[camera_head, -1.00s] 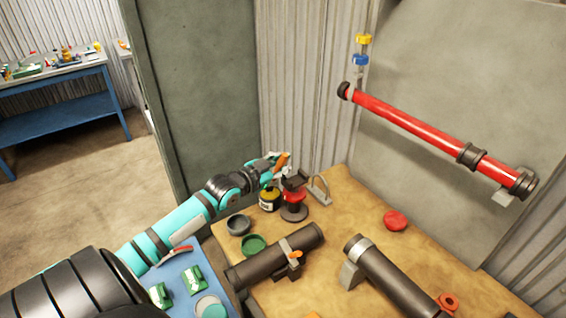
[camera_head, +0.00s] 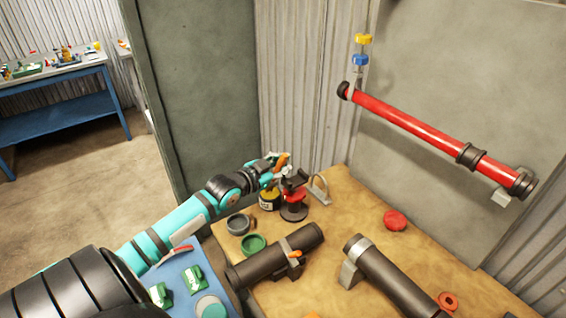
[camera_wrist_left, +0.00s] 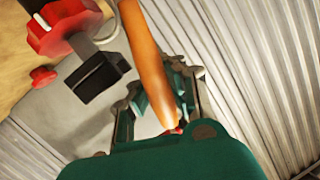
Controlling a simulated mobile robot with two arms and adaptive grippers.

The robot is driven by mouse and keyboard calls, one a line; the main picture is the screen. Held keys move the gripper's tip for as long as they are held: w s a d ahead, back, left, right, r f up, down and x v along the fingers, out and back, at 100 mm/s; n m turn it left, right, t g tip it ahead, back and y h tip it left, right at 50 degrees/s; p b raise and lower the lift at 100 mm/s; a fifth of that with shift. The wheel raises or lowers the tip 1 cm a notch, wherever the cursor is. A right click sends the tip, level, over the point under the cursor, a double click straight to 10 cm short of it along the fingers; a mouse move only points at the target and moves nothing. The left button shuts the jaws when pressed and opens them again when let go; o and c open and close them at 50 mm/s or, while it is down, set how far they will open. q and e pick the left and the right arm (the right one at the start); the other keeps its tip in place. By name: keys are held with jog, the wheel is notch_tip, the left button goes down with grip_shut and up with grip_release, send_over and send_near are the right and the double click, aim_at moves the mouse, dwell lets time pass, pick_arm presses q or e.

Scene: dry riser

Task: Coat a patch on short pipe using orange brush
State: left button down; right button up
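My left gripper (camera_head: 272,168) is at the back left of the wooden bench, above a yellow can (camera_head: 269,200). It is shut on the orange brush (camera_head: 282,161), whose handle stands up at a tilt. In the left wrist view the orange handle (camera_wrist_left: 148,62) runs between the fingers; its bristles are hidden. My right gripper is not in view.
A red and black tool (camera_head: 294,198) stands close right of the gripper, with a metal arch (camera_head: 319,188) beside it. A grey cup (camera_head: 239,225) and a green dish (camera_head: 253,245) are in front. A red pipe (camera_head: 415,127) is on the wall. The bench middle is fairly clear.

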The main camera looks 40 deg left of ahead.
pick_arm(q)
jog(key=shift+r+p, duration=3.05)
jog(key=shift+r, duration=0.35)
jog(key=shift+f, duration=0.1)
